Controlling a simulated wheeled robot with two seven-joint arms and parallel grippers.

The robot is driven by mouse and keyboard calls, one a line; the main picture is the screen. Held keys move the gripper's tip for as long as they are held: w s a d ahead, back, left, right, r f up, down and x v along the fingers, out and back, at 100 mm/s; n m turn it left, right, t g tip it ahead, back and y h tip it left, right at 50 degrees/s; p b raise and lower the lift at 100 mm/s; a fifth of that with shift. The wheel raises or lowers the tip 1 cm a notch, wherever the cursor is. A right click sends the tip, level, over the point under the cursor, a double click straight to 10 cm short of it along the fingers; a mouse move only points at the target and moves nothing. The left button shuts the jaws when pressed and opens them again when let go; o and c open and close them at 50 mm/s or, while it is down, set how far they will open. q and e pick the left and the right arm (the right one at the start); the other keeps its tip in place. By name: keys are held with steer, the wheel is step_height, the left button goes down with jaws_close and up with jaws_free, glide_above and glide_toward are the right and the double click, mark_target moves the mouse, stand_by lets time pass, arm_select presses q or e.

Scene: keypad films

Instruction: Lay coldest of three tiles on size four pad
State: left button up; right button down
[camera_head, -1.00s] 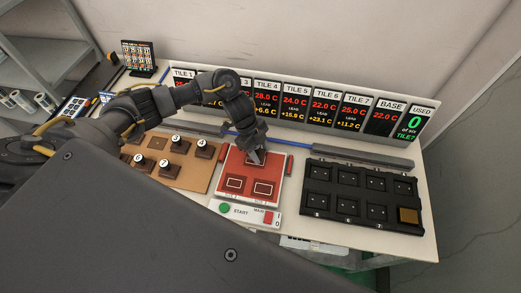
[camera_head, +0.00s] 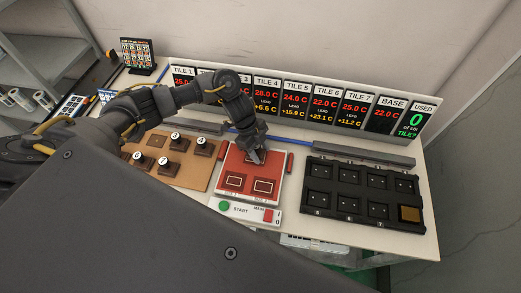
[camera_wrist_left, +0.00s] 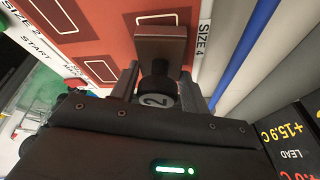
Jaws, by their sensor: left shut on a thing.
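My left gripper (camera_head: 256,153) is over the back part of the red board (camera_head: 249,197). In the left wrist view it is shut on a dark round knob marked 2 (camera_wrist_left: 157,100), which carries a flat brown tile (camera_wrist_left: 161,41). The tile is beside the SIZE 4 label (camera_wrist_left: 203,40), over the board. A white pad outline shows past the tile's far edge, partly covered by it. I cannot tell whether the tile touches the board. More knobbed tiles, one being tile 7 (camera_head: 163,161), stand on the brown board (camera_head: 190,178). My right gripper is not in view.
A row of temperature displays (camera_head: 296,100) stands along the back, with USED (camera_head: 412,118) reading 0. A black tray (camera_head: 360,193) is at right, and a START button panel (camera_head: 246,211) in front. A blue rod (camera_head: 268,139) lies behind the board.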

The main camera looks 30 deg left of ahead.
arm_select(q)
steer(key=shift+f+b, duration=0.3)
steer(key=shift+f, duration=0.15)
steer(key=o, duration=1.2)
steer(key=shift+o, duration=0.2)
steer(key=v, duration=1.1)
steer(key=shift+b, duration=0.4)
steer(key=shift+d+f, duration=0.1)
steer(key=shift+f, duration=0.05)
